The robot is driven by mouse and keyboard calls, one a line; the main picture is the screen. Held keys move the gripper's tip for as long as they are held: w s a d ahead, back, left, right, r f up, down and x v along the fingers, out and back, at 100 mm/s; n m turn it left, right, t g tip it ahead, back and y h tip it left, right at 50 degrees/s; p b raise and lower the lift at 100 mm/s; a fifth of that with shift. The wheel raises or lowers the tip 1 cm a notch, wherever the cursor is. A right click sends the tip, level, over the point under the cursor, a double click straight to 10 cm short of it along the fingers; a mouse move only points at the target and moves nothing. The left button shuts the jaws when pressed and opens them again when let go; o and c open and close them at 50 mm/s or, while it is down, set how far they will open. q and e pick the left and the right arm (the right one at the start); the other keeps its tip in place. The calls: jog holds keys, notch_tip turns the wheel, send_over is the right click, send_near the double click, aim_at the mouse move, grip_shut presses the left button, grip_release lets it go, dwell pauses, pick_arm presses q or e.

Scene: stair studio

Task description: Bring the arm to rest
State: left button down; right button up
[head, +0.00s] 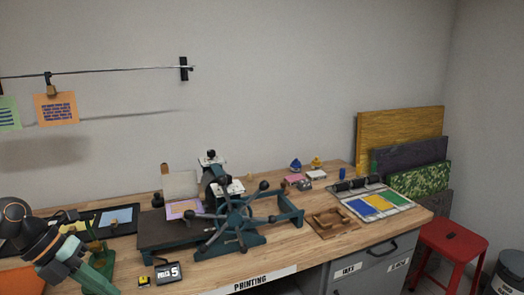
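My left arm (42,250) comes in at the lower left, dark with a pale grey-teal link, over the left end of the wooden bench. Its gripper fingers are hard to make out against the things around it, so I cannot tell whether they are open or shut, or whether they hold anything. My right arm and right gripper are not in the view. A dark teal printing press (235,222) with a spoked handwheel stands on the bench, to the right of my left arm and apart from it.
The bench (205,268) has bare wood in front of the press. A red stool (452,243) stands beside the drawers.

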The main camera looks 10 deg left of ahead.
pick_arm(q)
jog(key=s+d+f+n+t+y, duration=0.1)
jog(key=s+f+n+t, duration=0.2)
jog(key=f+n+t, duration=0.55)
jog(key=s+d+f+n+t+y, duration=0.1)
jog(key=s+f+n+t, duration=0.15)
jog(key=f+n, duration=1.05)
jog(key=s+d+f+n+g, duration=0.1)
jog(key=s+d+f+n, duration=0.2)
jog(key=d, duration=0.2)
jog(key=s+d+f+n+g+y, duration=0.1)
jog(key=s+d+f+n, duration=0.2)
jog(key=d, duration=0.2)
jog(key=s+d+f+n+g, duration=0.2)
jog(key=d+f+n, duration=0.1)
jog(key=d, duration=0.3)
jog(key=shift+s+f+y+p, duration=0.35)
jog(key=shift+s+f+y, duration=0.05)
jog(key=shift+f, duration=0.1)
